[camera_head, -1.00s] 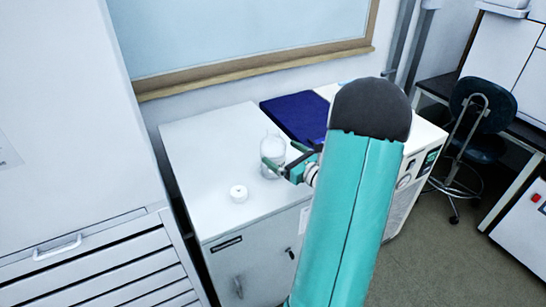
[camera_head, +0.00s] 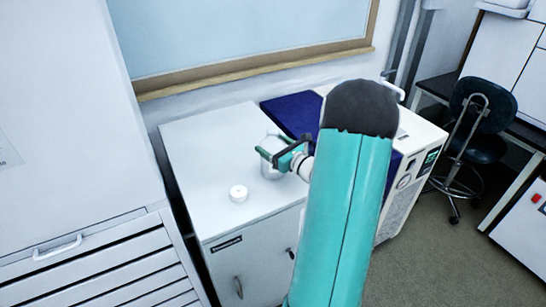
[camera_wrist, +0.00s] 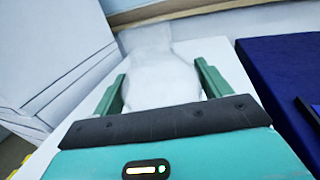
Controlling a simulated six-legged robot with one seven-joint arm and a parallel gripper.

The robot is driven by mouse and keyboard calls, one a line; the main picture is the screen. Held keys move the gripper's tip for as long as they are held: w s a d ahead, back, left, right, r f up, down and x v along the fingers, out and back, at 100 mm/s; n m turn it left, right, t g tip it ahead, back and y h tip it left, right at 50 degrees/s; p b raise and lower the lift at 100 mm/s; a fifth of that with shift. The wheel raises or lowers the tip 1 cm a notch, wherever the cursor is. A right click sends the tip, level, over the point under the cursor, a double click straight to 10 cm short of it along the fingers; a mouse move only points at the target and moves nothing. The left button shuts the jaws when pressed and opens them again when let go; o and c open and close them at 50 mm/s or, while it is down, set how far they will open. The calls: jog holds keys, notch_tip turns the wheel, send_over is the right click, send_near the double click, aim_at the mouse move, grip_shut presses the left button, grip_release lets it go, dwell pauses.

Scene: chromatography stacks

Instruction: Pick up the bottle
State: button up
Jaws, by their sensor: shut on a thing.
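The clear, whitish bottle (camera_head: 270,170) stands on the white cabinet top (camera_head: 200,150), partly hidden behind my gripper in the head view. My gripper (camera_head: 268,157) reaches it from the right, with its green fingers on either side of the bottle. In the wrist view the bottle (camera_wrist: 158,72) fills the space between the two fingers of my gripper (camera_wrist: 160,82), its narrower neck pointing away. My gripper is shut on the bottle. Whether the bottle's base touches the top is hard to tell.
A dark blue panel (camera_head: 295,112) lies behind and right, on or beside a white machine (camera_head: 418,135). A window ledge (camera_head: 250,67) runs behind. The cabinet's left part is clear.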

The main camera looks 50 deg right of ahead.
jog(key=shift+r, duration=0.1)
jog(key=shift+c, duration=1.3)
